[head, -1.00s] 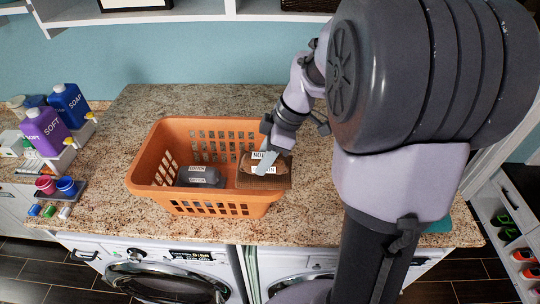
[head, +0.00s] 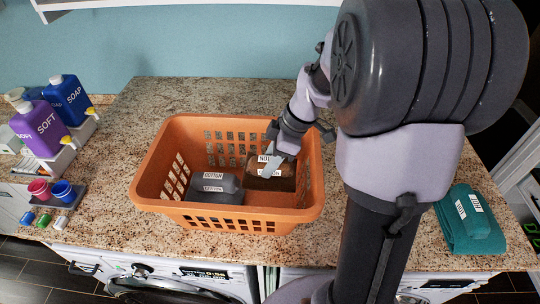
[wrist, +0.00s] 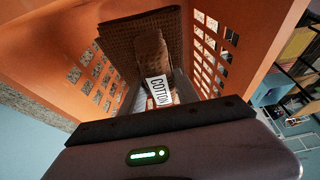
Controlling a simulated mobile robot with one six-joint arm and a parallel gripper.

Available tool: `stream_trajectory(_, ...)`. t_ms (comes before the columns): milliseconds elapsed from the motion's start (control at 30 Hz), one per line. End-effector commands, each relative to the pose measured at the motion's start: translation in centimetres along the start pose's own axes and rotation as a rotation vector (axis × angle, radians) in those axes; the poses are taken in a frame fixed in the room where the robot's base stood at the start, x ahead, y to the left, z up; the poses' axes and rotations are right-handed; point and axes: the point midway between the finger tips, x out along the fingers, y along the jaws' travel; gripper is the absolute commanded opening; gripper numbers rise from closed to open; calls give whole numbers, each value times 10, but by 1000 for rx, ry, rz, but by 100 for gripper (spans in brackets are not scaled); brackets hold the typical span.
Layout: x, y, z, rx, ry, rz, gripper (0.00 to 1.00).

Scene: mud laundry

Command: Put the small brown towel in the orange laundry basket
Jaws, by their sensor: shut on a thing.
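The orange laundry basket (head: 170,208) stands on the granite counter. The small brown towel (head: 284,184), with white labels, is inside the right part of the basket's opening. My gripper (head: 272,163) reaches down into the basket and is shut on the towel. In the wrist view the brown towel (wrist: 122,38) hangs between the basket walls, with a COTTON label facing the camera. The fingertips are largely hidden there. I cannot tell whether the towel touches the basket floor.
A grey folded towel (head: 215,190) lies in the basket's left part. A teal towel (head: 468,220) lies on the counter at right. Soap bottles (head: 68,97) and small cups (head: 62,190) stand at left. Washers (head: 190,280) are below. The counter behind the basket is clear.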

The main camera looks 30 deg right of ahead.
Motion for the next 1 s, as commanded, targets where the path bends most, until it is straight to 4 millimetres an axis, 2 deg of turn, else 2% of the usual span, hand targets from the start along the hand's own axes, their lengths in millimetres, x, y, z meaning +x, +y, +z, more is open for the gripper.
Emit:
stream_trajectory(33, 15, 0, 6, 0, -1, 0, 0)
stream_trajectory(200, 45, 0, 19, 0, 0, 0, 0)
stream_trajectory(400, 71, 0, 30, 0, 0, 0, 0)
stream_trajectory(567, 79, 0, 33, -1, -1, 0, 0)
stream_trajectory(833, 79, 0, 33, -1, -1, 1, 0)
stream_trajectory(867, 79, 0, 33, -1, -1, 1, 42)
stream_trajectory(967, 79, 0, 33, -1, -1, 1, 61)
stream_trajectory(1000, 79, 0, 33, -1, -1, 1, 63)
